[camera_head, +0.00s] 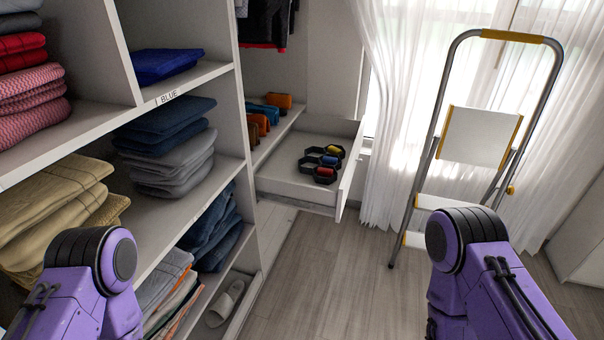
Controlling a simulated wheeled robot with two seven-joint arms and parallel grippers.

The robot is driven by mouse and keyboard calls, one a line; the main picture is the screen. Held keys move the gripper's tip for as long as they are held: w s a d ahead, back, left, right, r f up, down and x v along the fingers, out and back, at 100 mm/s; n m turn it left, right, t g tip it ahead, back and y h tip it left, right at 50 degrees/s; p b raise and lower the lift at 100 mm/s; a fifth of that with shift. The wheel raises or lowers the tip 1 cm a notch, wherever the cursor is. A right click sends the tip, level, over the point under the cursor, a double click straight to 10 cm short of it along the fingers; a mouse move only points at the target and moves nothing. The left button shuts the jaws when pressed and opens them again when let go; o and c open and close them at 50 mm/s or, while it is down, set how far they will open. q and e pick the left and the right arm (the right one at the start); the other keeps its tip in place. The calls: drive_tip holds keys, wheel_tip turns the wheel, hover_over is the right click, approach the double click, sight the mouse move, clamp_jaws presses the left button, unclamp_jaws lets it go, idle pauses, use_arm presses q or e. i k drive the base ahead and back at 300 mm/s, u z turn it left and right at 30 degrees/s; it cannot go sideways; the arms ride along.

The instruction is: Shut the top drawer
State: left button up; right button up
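The top drawer (289,176) is a white drawer beyond the right end of the cubby shelving, pulled out to the right. Its front panel (350,168) faces right, toward the curtain. Dark trays or belts with coloured rolled items (322,163) lie inside it. My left arm shows as a purple link at the bottom left and my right arm as a purple link at the bottom right. Neither gripper is in view, and both visible arm parts are well apart from the drawer.
Cubby shelves (204,80) with folded clothes fill the left. A stepladder (480,130) stands right of the drawer, before a white curtain (395,120). The wooden floor (325,270) between shelving and ladder is clear. A slipper (225,303) lies in the bottom cubby.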

sight(286, 176)
drive_tip(key=z, duration=1.25)
drive_tip(key=i, duration=0.7)
drive_tip(key=u, duration=0.45)
drive_tip(key=i, duration=1.05)
drive_tip(key=u, duration=0.6)
